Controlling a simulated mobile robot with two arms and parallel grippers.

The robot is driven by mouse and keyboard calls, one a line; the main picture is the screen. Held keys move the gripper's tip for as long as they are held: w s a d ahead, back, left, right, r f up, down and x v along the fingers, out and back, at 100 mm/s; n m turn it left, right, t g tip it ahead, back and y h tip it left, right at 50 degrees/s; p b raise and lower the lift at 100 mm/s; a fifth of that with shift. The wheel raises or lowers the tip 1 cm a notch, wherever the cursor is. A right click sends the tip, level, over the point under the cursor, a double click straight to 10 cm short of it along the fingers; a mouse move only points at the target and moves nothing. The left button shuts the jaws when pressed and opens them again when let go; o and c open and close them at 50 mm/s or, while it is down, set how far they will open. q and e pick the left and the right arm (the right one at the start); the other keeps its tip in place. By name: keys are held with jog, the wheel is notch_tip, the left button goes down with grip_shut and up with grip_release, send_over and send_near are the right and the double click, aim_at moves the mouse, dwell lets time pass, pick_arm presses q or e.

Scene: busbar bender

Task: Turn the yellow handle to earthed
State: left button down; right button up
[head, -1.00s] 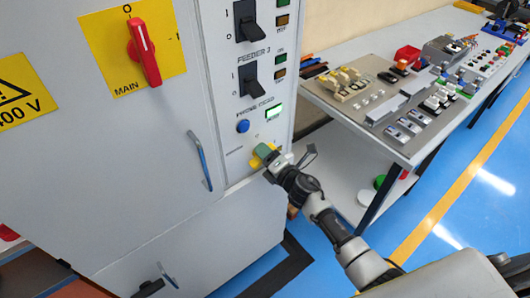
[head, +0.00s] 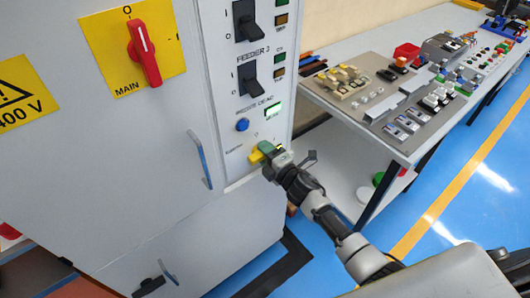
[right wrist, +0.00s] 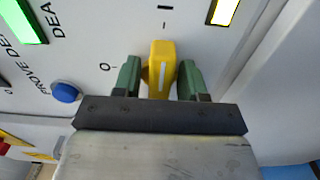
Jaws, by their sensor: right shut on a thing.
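The yellow handle (head: 258,154) is on the lower right of the grey cabinet front. It shows in the right wrist view (right wrist: 162,68) as an upright yellow grip with a white line along it. My right gripper (head: 267,150) is at the handle, with its green fingers (right wrist: 159,78) on either side, shut on it. In the right wrist view the white line points up towards a small dark mark, and an "O" mark sits to the handle's left. The fingers hide part of the handle in the head view. My left gripper is not in view.
A blue button (head: 242,125) and a lit green indicator (head: 273,109) sit just above the handle. A red main switch (head: 144,53) is higher up on a yellow plate. A door handle (head: 200,160) stands to the left. A workbench (head: 393,145) with parts stands at right.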

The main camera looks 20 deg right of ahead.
jog(key=shift+f, duration=0.1)
jog(key=o, duration=0.5)
jog(key=shift+o, duration=0.2)
jog(key=shift+s, duration=0.15)
jog(key=b+v, duration=0.1)
jog(key=v, duration=0.9)
jog(key=shift+s+d, duration=0.2)
jog(key=shift+s, duration=0.1)
